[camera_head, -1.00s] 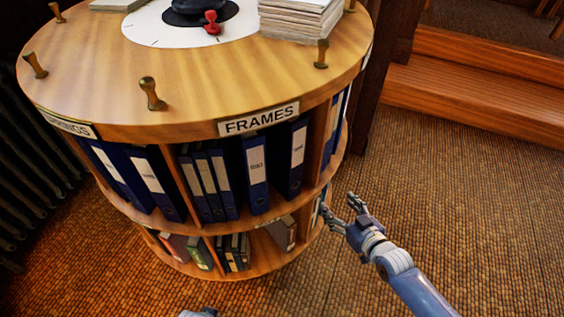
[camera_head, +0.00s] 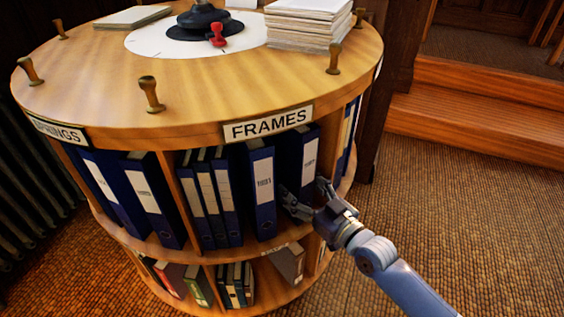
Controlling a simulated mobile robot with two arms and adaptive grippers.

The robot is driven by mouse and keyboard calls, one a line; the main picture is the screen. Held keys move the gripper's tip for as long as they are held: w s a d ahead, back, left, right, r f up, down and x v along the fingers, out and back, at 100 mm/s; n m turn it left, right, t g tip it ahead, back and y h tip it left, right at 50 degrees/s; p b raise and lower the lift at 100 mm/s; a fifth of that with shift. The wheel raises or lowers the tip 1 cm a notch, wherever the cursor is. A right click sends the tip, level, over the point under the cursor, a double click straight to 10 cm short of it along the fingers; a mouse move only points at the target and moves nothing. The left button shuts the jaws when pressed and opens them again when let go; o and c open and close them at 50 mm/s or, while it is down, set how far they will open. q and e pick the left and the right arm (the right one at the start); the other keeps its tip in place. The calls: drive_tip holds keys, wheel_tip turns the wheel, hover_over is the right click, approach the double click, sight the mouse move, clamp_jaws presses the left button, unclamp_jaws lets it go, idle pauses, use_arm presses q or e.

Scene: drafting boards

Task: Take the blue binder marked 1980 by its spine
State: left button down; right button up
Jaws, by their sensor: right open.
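Several blue binders with white spine labels stand upright in the upper shelf below the FRAMES sign. One blue binder (camera_head: 264,212) has a small printed label that I cannot read surely. Another blue binder (camera_head: 308,150) stands to its right, with its lower spine partly hidden by my gripper. Which one is marked 1980 I cannot tell. My right gripper (camera_head: 304,190) is open, its fingers apart in front of the lower part of the right-hand binder. Nothing is held, and I cannot tell if a finger touches the spine. My left gripper is not in view.
The round wooden stand (camera_head: 190,90) has turned knobs (camera_head: 150,93) around its rim and paper stacks (camera_head: 308,20) on top. An upright divider (camera_head: 180,200) is left of the FRAMES bay. Carpet floor (camera_head: 450,220) lies open at right.

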sight(280, 159)
drive_tip(key=x, duration=0.4)
drive_tip(key=shift+w+d+b, duration=0.1)
drive_tip(key=shift+w+b, duration=0.15)
drive_tip(key=shift+b, duration=0.05)
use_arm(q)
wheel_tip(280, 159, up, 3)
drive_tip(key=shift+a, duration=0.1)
use_arm(e)
drive_tip(key=shift+c, duration=0.6)
drive_tip(key=c, duration=1.3)
drive_tip(key=shift+r, duration=0.1)
clamp_jaws()
drive_tip(key=shift+r, duration=0.2)
